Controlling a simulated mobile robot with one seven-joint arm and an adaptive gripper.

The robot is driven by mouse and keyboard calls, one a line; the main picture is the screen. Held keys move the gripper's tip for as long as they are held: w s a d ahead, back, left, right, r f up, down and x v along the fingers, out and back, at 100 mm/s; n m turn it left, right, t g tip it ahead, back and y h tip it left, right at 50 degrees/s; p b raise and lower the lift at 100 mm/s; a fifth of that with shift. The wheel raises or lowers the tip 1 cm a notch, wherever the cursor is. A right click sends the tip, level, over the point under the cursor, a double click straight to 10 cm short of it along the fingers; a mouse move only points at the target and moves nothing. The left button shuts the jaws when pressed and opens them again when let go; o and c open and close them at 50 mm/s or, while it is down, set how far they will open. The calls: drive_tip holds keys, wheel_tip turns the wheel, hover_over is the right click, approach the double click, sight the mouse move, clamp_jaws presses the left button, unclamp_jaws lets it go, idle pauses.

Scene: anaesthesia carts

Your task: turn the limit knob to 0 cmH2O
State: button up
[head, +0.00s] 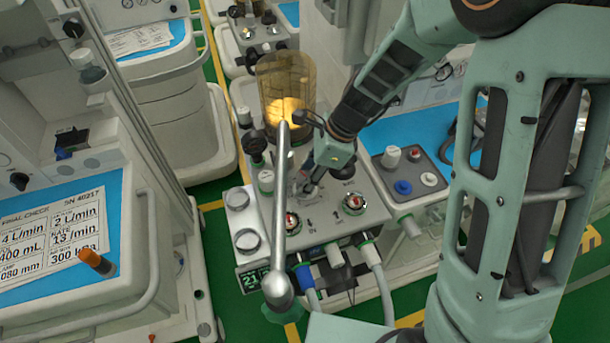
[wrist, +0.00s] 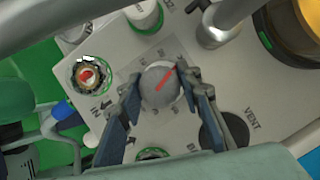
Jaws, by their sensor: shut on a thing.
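The limit knob (wrist: 155,97) is a round grey knob with a red pointer line, on a pale scale plate in the wrist view. The pointer aims to the upper right there; the scale figures around it are too small to read. My gripper (wrist: 159,79) is around the knob, one finger on each side, and shut on it. In the head view my gripper (head: 308,186) reaches down to the panel top (head: 330,215) of the middle cart, and the knob is mostly hidden by it.
A grey metal bar (head: 280,200) with a round end rises close left of my gripper. An amber-walled canister (head: 287,85) stands behind. Two red-centred round fittings (head: 292,223) (head: 354,203) sit nearer the front. A dark knob marked VENT (wrist: 224,130) is close to one finger.

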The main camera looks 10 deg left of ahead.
drive_tip(key=n+g+p, duration=0.1)
drive_tip(key=n, duration=0.1)
drive_tip(key=n+g, duration=0.1)
drive_tip(key=n, duration=0.2)
drive_tip(key=shift+n+h+p, duration=0.3)
drive_tip(key=shift+h+p, duration=0.05)
drive_tip(key=shift+h, duration=0.05)
drive_tip(key=n+h, duration=0.1)
drive_tip(key=n, duration=0.2)
drive_tip(key=n+g+h, duration=0.1)
drive_tip(key=n, duration=0.1)
drive_tip(key=shift+n+p, duration=0.4)
drive_tip(key=shift+n, duration=0.3)
drive_tip(key=o, duration=1.2)
drive_tip(key=shift+c, duration=0.2)
